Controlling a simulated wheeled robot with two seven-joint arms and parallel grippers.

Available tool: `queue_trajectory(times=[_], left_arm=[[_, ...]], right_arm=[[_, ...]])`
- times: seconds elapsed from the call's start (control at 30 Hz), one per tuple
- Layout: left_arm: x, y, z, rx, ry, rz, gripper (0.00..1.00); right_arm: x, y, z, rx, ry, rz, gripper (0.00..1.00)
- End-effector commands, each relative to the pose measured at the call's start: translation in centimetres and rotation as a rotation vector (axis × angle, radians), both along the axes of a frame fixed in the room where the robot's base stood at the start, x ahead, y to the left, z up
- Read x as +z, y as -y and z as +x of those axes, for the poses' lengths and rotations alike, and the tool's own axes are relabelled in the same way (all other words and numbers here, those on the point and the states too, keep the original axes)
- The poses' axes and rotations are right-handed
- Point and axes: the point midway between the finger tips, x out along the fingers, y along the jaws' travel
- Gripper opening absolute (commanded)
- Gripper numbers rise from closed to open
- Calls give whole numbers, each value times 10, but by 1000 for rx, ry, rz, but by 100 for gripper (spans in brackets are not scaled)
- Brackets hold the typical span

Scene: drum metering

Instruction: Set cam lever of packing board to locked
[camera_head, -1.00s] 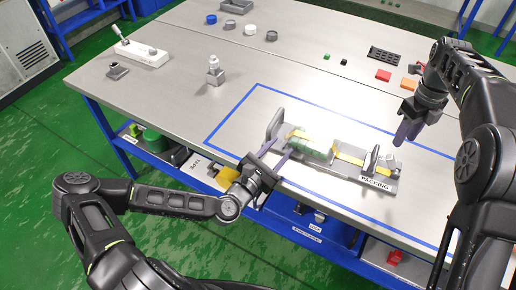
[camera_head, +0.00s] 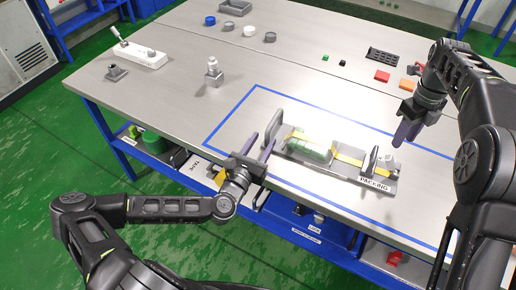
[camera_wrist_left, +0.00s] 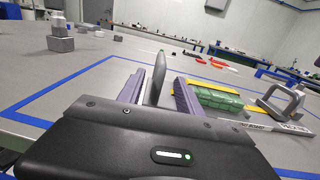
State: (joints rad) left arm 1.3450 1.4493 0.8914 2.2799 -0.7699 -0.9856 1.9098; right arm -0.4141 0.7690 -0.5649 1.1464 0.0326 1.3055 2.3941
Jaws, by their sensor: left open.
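The packing board (camera_head: 345,170) lies near the table's front edge, labelled PACKING. A grey upright lever-like plate (camera_head: 275,123) stands at its left end; in the left wrist view the grey upright piece (camera_wrist_left: 157,78) shows between my fingers, apart from both. A green wrapped bundle (camera_head: 312,150) lies on the board. A grey bracket with a pale knob (camera_head: 388,163) stands at the right end. My left gripper (camera_head: 258,148) is open and empty at the board's left end. My right gripper (camera_head: 407,132) hangs above the board's right side; its finger gap is not clear.
Blue tape (camera_head: 228,115) outlines the area around the board. A grey fitting (camera_head: 214,72) and a white block with a lever (camera_head: 142,58) stand further left. Small red and orange blocks (camera_head: 382,76) lie at the back right. Table between them is clear.

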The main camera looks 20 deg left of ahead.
Motion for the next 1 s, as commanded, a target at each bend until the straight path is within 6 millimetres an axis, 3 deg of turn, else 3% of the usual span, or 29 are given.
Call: queue_trajectory(times=[0.3, 0.67, 1.0], left_arm=[[0, 6, 41, -1, 0, 1, 42], [0, 6, 47, 0, -1, 0, 42], [0, 6, 46, 0, -1, 0, 14]], right_arm=[[0, 0, 0, 0, 0, 0, 36], [0, 0, 0, 0, 0, 0, 36], [0, 0, 0, 0, 0, 0, 36]])
